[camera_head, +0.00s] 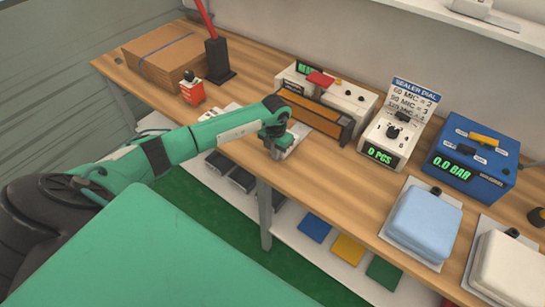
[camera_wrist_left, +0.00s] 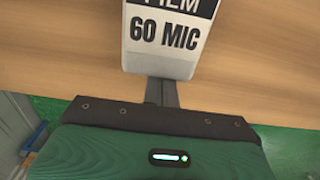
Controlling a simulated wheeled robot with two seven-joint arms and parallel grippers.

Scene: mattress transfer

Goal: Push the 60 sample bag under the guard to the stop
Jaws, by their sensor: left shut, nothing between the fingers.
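The 60 sample bag (camera_wrist_left: 165,58) is a white piece marked "60 MIC" in the left wrist view, lying on the wooden bench. In the head view it shows as a pale patch (camera_head: 291,147), mostly covered by my gripper. My left gripper (camera_wrist_left: 161,92) is shut and empty, its fingertips at the bag's near edge; I cannot tell whether they touch. It also shows in the head view (camera_head: 277,148), in front of the sealer. The guard (camera_head: 314,116) is an orange-brown bar along the sealer's front (camera_head: 350,97). I cannot make out the stop. My right gripper is out of view.
The sealer dial box (camera_head: 388,137) and a blue pressure box (camera_head: 470,155) stand right of the sealer. A light blue pad (camera_head: 424,222) lies farther right. A cardboard stack (camera_head: 165,55), a red container (camera_head: 192,91) and a black stand (camera_head: 218,62) are at the left.

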